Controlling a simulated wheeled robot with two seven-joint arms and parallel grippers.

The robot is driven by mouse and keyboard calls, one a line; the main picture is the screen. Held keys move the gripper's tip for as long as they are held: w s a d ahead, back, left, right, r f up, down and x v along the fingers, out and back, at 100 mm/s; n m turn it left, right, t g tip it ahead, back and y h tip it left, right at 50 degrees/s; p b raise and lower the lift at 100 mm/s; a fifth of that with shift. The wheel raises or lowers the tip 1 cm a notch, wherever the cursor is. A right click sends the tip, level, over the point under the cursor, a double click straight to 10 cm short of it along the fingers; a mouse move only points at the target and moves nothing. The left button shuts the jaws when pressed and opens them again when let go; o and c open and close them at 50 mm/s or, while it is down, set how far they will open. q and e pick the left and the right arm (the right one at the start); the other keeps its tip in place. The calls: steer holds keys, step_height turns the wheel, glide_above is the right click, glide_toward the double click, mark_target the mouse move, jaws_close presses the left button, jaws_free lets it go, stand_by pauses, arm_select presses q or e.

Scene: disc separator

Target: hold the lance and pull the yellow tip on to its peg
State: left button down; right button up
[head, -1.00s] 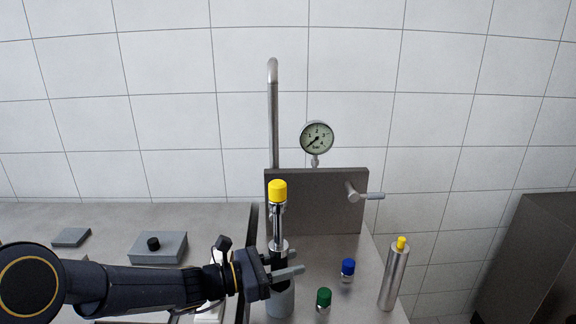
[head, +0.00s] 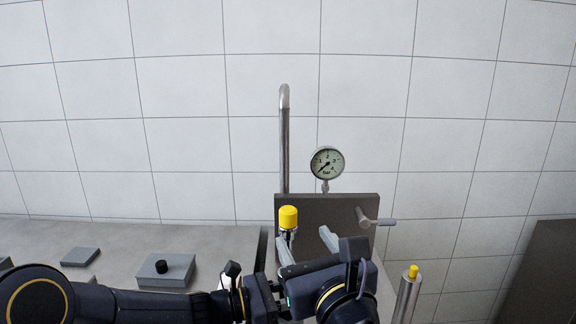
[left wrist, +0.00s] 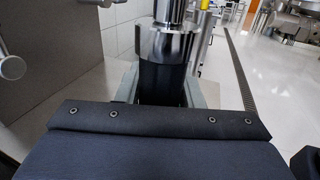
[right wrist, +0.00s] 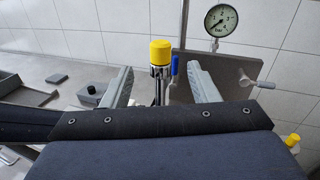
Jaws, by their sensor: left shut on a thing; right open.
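The lance is upright, with a black grip and a shiny metal upper part (left wrist: 168,45). The yellow tip (head: 288,217) sits on its top end; it also shows in the right wrist view (right wrist: 160,52). My left gripper (left wrist: 163,92) is shut around the black grip; in the head view my right arm mostly hides this hold. My right gripper (head: 307,246) is open. In the right wrist view its fingers (right wrist: 162,86) stand either side of the lance's line, with the tip showing beyond and above them, and I see no contact. I cannot make out the tip's peg.
A steel panel (head: 335,212) with a valve handle (head: 378,221) stands behind, with a pressure gauge (head: 327,162) and a bent pipe (head: 284,140). A steel cylinder (head: 405,298) with a small yellow top is at right. A grey box (head: 165,275) with a black knob lies left.

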mark_target(285, 208)
steer(key=shift+m+h, duration=0.3)
steer(key=shift+m, duration=0.4)
steer(key=x, duration=1.2)
steer(key=shift+a+r, duration=0.1)
jaws_close()
step_height(285, 208, up, 8)
stand_by(0.6)
steer(key=d+f+m+h, duration=0.3)
steer(key=d+f+h, duration=0.1)
steer(key=d, duration=0.9)
steer(key=d+f+m+h, duration=0.3)
steer(key=d+f+h, duration=0.1)
steer(key=d, duration=0.9)
steer(key=shift+s+h, duration=0.5)
steer(key=shift+h, duration=0.1)
